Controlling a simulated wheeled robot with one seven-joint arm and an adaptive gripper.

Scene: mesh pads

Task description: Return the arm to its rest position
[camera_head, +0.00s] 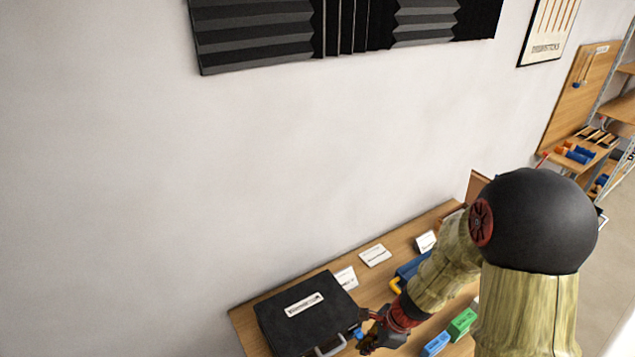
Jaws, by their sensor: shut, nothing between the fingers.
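My arm rises at the right of the view and reaches down and left over the wooden table. My gripper (372,338) is at its end, low in the view, just right of the black case. It is shut with nothing held. A small blue thing shows right beside its fingers; whether they touch it I cannot tell. Part of the table behind the arm is hidden.
The black case (300,312) with a grey handle lies on the wooden table (245,318). White cards (375,255) stand along the wall side. A blue block (436,345) and a green block (462,323) lie near my forearm. Shelves (610,150) stand at the far right.

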